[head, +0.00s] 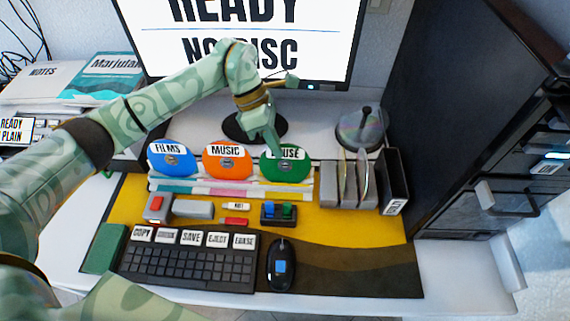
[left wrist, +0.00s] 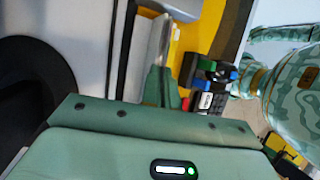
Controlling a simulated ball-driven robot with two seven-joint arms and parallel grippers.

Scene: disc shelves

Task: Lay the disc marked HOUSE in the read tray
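The HOUSE disc (head: 287,166) is green with a white label and stands in a rack at the right of a row of three. The first letters of its label are hidden by my left gripper (head: 273,148), which points down at its upper edge. In the left wrist view the fingers (left wrist: 161,88) sit close together by a thin pale edge; whether they grip the disc is unclear. The blue FILMS disc (head: 172,161) and orange MUSIC disc (head: 227,163) stand to its left. I cannot pick out the read tray for certain. My right gripper does not show.
The monitor (head: 250,42) reads READY, NO DISC. A disc spindle (head: 361,131) and a grey slotted holder (head: 328,186) stand right of the rack. A keyboard (head: 190,261), mouse (head: 281,263) and small blocks lie in front. A tall black cabinet (head: 440,110) closes the right side.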

